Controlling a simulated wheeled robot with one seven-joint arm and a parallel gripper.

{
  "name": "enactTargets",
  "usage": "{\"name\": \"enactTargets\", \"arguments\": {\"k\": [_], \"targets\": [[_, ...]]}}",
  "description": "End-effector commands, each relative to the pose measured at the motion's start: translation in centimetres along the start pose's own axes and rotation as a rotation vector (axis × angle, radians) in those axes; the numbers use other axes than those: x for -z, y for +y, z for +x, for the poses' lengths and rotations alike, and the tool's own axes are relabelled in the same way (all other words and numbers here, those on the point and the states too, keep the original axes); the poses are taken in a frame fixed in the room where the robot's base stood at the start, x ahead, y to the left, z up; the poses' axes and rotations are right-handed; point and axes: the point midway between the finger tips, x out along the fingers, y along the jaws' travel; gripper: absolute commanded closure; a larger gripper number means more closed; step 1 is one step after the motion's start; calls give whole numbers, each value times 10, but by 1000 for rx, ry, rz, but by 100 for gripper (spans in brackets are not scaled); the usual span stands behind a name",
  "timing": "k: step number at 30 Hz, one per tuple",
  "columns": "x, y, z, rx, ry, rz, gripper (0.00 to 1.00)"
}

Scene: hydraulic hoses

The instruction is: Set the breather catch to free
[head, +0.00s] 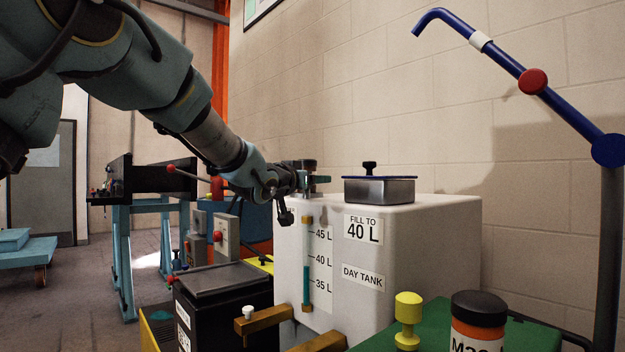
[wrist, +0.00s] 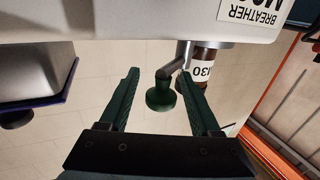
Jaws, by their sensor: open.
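The likely breather catch is a green round knob (wrist: 160,97) on a bent grey lever (wrist: 177,62) in the wrist view, beside a pale housing with a label (wrist: 255,12) reading "BREATHER". My gripper (wrist: 158,72) is open, its two dark green fingers standing on either side of the knob with gaps visible. Whether either finger touches it cannot be told. In the head view my gripper (head: 318,181) is over the far top edge of the white day tank (head: 410,250). The catch cannot be made out there, and its setting is not readable.
A metal filler box with a blue lid (head: 379,189) stands on the tank, right of my gripper. A sight gauge (head: 307,262) runs down the tank's front. A blue bent pipe (head: 500,65) rises at right. A brown labelled container (wrist: 205,62) shows behind the lever.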

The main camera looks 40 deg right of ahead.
Motion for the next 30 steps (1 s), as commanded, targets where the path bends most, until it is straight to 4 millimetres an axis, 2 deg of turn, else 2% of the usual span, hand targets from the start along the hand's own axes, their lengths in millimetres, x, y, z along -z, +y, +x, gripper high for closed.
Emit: {"name": "enactTargets", "arguments": {"k": [5, 22, 30], "targets": [[0, 0, 0, 0, 0, 0, 36], [0, 0, 0, 0, -1, 0, 99], [0, 0, 0, 0, -1, 0, 100]]}}
